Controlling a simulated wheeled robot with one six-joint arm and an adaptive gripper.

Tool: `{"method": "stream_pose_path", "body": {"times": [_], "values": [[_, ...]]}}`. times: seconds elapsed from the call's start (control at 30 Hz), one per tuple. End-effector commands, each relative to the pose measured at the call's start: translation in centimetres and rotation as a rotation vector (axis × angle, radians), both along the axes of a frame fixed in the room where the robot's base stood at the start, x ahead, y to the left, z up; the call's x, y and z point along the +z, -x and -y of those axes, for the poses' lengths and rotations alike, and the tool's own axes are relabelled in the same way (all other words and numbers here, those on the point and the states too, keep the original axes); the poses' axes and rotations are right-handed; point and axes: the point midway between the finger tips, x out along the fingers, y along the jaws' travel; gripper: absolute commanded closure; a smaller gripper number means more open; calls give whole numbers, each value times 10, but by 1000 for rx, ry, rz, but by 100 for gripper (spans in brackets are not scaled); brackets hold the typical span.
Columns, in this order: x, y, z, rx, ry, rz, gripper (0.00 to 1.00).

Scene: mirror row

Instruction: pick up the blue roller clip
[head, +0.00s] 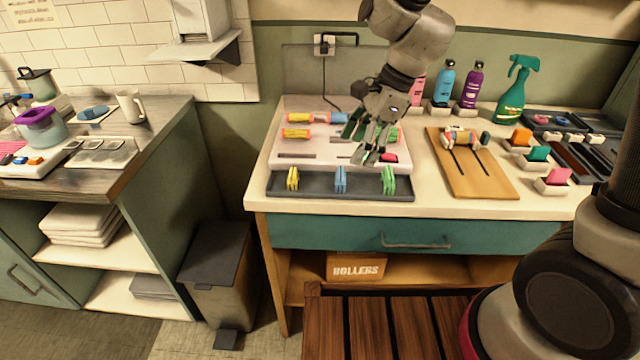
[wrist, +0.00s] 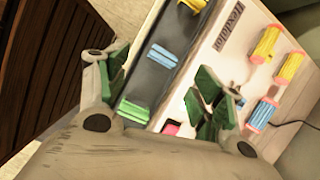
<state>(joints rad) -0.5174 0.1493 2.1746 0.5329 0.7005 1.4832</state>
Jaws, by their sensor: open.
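The blue roller clip (head: 340,180) stands in the middle of a dark grey tray (head: 312,188) along the counter's front edge. In the wrist view the blue clip (wrist: 163,55) lies beyond the fingertips, clear of both. A yellow clip (head: 293,179) is to its left and a green clip (head: 389,181) to its right in the same tray. My gripper (head: 362,142) is open and empty, with green finger pads, above the white board behind the tray. In the wrist view my gripper (wrist: 165,90) has its fingers spread either side of the tray, the green clip (wrist: 135,110) nearest.
Several coloured rollers (head: 297,133) lie on the white board (head: 290,155), partly hidden by my gripper. A wooden board (head: 450,177) with a roller is to the right. Bottles (head: 470,88) and a green spray bottle (head: 514,92) stand behind. A drawer handle (head: 415,243) sticks out below.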

Motion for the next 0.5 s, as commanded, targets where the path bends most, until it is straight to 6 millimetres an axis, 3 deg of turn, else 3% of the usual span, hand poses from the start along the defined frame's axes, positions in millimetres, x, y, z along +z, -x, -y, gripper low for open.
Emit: {"method": "stream_pose_path", "body": {"times": [0.2, 0.5], "values": [[0, -4, -3, -208, -13, -62, 33], [-30, -4, -14, -235, -10, -77, 33]]}}
